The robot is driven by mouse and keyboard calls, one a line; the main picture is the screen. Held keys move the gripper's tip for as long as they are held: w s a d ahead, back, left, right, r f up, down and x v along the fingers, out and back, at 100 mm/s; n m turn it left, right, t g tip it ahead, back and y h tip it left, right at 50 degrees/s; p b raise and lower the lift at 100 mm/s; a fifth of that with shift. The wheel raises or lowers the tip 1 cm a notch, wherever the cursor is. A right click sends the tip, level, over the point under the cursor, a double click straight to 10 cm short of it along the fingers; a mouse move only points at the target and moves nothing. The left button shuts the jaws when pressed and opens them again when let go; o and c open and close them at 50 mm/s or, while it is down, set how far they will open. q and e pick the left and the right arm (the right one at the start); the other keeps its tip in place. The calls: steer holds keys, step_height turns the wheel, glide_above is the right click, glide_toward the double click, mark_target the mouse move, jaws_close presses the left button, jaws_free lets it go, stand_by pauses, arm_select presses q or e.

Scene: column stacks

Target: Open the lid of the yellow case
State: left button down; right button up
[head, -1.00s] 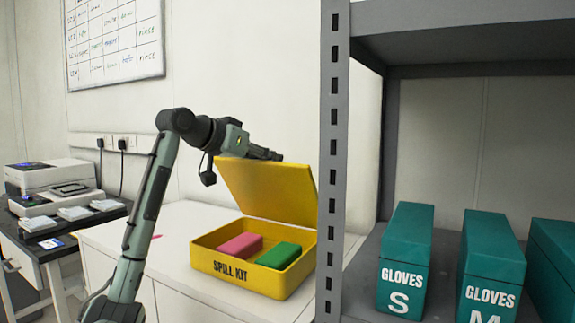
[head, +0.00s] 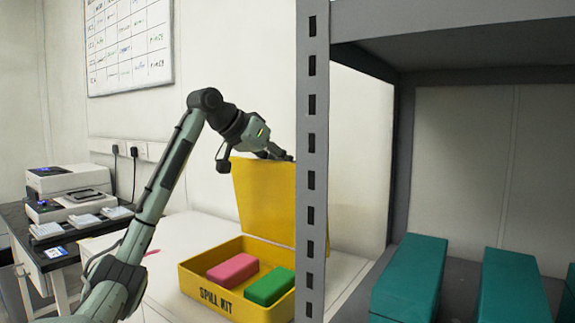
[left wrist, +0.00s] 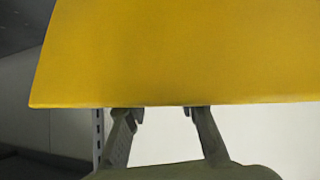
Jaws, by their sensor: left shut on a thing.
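The yellow case (head: 195,283), marked SPILL KIT, stands on a white counter with its lid (head: 263,200) raised steeply, close to upright. A pink block (head: 232,268) and a green block (head: 270,286) lie inside it. My left gripper (head: 287,156) is at the lid's top edge and shut on it. In the left wrist view the lid (left wrist: 185,55) fills the upper part, with its edge at the fingertips (left wrist: 163,110). The shelf post hides the right side of the case and lid. My right gripper is not in view.
A grey shelf post (head: 312,120) stands in front of the case's right side. Teal glove boxes (head: 410,275) sit on the shelf at right. A dark bench (head: 25,232) with devices is at left. The white counter (head: 205,226) is clear behind the case.

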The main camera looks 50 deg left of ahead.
arm_select(q)
steer(key=shift+f, duration=0.55)
steer(key=c, duration=1.8)
jaws_free()
steer(key=o, duration=0.6)
steer(key=shift+a, duration=0.25)
steer(key=shift+o, duration=0.2)
steer(key=v, duration=1.2)
steer(key=shift+r, duration=0.25)
steer(key=shift+w+d, duration=0.1)
